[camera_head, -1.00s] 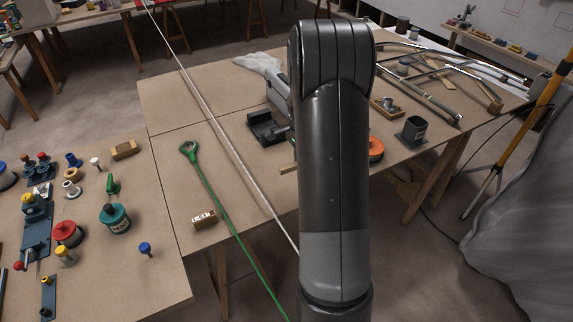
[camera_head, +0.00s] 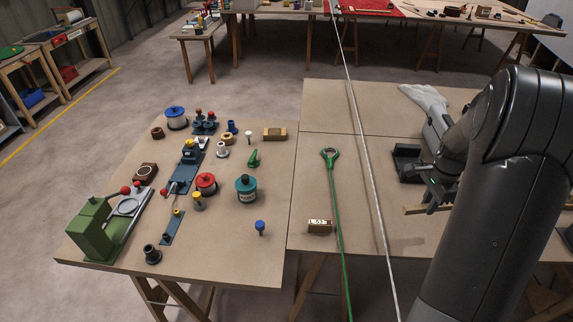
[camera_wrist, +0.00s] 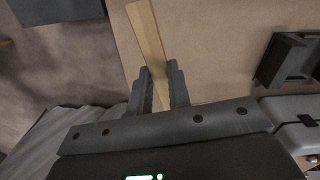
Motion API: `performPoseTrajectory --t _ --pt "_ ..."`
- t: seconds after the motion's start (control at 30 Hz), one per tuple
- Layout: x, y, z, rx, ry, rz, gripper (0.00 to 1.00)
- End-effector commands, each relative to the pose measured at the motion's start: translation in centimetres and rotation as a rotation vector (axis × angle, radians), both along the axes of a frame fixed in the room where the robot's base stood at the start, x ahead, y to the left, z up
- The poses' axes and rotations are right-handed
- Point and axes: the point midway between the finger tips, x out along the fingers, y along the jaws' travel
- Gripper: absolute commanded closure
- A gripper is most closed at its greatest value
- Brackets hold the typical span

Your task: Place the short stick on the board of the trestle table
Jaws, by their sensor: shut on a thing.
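A short pale wooden stick (camera_head: 414,210) shows in the head view beside my forearm. My gripper (camera_head: 436,200) is shut on it. In the wrist view the stick (camera_wrist: 149,38) runs up and away between the two fingers of my gripper (camera_wrist: 160,85). The board (camera_head: 310,200) of the trestle table is below the stick. In the wrist view the board (camera_wrist: 220,45) fills the upper right, with its edge left of the stick. I cannot tell whether the stick touches the board. Part of the stick is hidden by my gripper and arm.
A black holder (camera_head: 403,168) stands close behind the stick. A green rod (camera_head: 338,220) with a ring end and a long white rod (camera_head: 366,150) cross the board. A labelled wooden block (camera_head: 320,227) lies near the front edge. The left table holds several tools and jars.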

Motion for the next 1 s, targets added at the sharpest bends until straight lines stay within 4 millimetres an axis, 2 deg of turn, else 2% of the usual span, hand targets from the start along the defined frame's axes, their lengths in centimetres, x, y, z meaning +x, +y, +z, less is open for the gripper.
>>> performPoseTrajectory --t 0.03,0.2,0.47,0.77,1.0 --pt "0.9 2.3 0.0 0.000 0.000 0.061 1.00" --pt "2.9 9.3 0.0 0.000 0.000 0.256 1.00" --pt "4.2 20.4 0.1 -0.001 0.000 0.551 1.00" --pt "2.6 33.1 0.2 -0.001 -0.001 0.891 1.00" --pt "-0.7 42.5 0.2 0.000 -0.001 1.154 1.00"
